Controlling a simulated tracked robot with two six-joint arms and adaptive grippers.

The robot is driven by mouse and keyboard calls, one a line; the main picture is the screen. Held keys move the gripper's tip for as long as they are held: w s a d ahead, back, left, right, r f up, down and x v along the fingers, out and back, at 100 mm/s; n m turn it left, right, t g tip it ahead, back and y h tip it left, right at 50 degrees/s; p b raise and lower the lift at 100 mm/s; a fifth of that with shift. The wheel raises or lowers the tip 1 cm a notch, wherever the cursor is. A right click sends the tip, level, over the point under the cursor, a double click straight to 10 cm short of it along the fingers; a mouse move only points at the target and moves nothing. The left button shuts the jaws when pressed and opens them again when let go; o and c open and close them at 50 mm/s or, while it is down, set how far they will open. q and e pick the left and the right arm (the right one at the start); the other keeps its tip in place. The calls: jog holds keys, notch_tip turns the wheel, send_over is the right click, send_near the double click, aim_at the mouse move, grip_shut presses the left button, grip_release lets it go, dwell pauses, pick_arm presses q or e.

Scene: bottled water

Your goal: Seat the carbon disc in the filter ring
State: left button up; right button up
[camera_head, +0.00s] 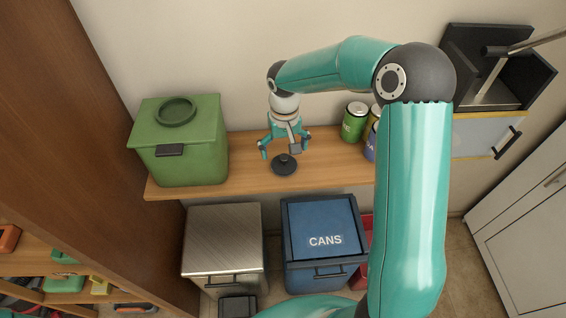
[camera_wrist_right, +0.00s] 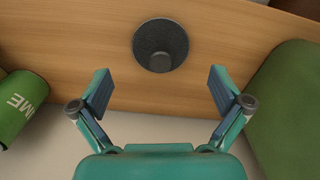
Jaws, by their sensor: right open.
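The dark carbon disc (camera_head: 284,168) lies on the wooden shelf, and it also shows in the right wrist view (camera_wrist_right: 160,45). The filter ring (camera_head: 175,110) is a round green ring on top of the green container, to the left of the disc. My right gripper (camera_head: 285,148) is just above the disc, pointing down. In the right wrist view its fingers (camera_wrist_right: 161,90) are spread wide and nothing is between them. The disc shows beyond the fingertips, roughly centred between them, apart from both. My left gripper is not in view.
The green container (camera_head: 190,160) stands at the shelf's left end. Several cans, one green (camera_head: 354,122), stand to the right, partly behind my arm. The shelf (camera_head: 245,175) is bare around the disc. A metal bin (camera_head: 222,240) and blue CANS bin (camera_head: 320,230) stand below.

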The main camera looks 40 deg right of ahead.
aim_at(284, 157)
notch_tip(284, 157, down, 4)
jog(key=shift+f+p, duration=0.25)
jog(key=shift+p, duration=0.3)
jog(key=c, duration=0.8)
jog(key=shift+a, duration=0.1)
jog(key=shift+c, duration=0.6)
jog(key=shift+c, duration=0.4)
